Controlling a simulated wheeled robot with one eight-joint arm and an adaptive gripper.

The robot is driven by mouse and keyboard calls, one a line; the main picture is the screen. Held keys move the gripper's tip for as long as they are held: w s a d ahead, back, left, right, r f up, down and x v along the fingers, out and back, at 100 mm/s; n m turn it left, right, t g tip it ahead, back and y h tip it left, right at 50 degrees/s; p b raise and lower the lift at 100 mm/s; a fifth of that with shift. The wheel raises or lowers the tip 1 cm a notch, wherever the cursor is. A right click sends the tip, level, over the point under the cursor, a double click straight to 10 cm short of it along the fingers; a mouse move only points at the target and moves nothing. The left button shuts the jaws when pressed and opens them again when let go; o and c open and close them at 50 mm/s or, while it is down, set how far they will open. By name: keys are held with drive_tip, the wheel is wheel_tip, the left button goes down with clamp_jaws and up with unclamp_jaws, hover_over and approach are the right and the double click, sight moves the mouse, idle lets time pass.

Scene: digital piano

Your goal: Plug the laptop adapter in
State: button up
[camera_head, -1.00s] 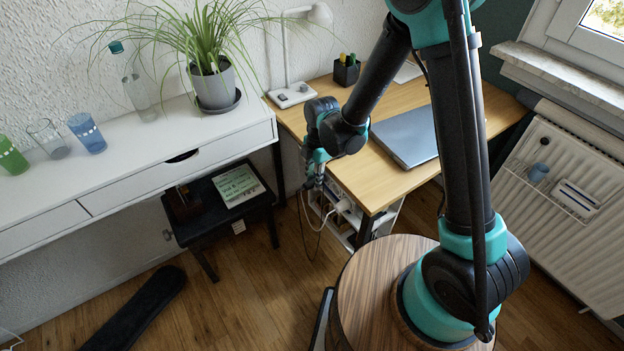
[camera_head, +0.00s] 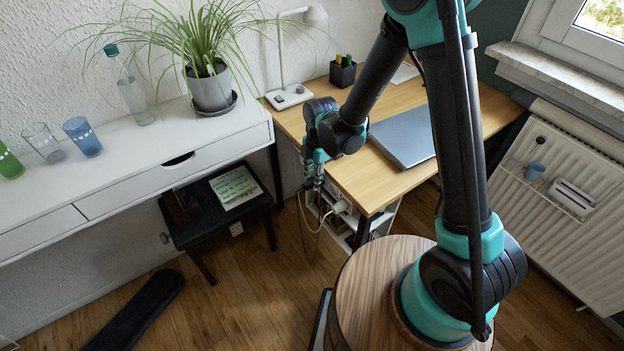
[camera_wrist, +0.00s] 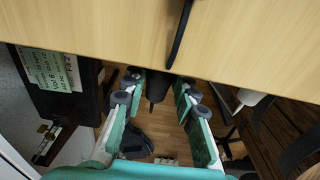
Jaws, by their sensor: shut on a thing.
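My gripper (camera_head: 316,178) hangs at the left end of the wooden desk, just off its edge, pointing down. In the wrist view its green-padded fingers (camera_wrist: 160,98) are shut on a dark, tapered piece (camera_wrist: 155,86), which looks like the adapter's plug; its exact shape is hard to tell. A dark cable (camera_wrist: 182,32) runs over the desk top towards the fingers. Thin cables hang under the gripper in the head view. A white socket block (camera_head: 341,206) with a white cable sits below the desk edge. The closed grey laptop (camera_head: 403,136) lies on the desk.
The desk (camera_head: 362,178) edge is close beside my gripper. A white console table (camera_head: 131,166) holds glasses, a bottle and a plant. The floor between stool and desk is mostly clear.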

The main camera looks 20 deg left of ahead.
drive_tip(key=shift+w+d, duration=0.55)
drive_tip(key=shift+w, duration=0.1)
drive_tip(key=o, duration=1.2)
drive_tip(key=shift+c, duration=0.2)
drive_tip(key=shift+w+d+r, duration=0.15)
drive_tip(key=shift+r, duration=2.35)
drive_tip(key=shift+r, duration=0.1)
wheel_tip(320, 180, up, 12)
drive_tip(key=w, duration=0.1)
drive_tip(key=shift+d, duration=0.45)
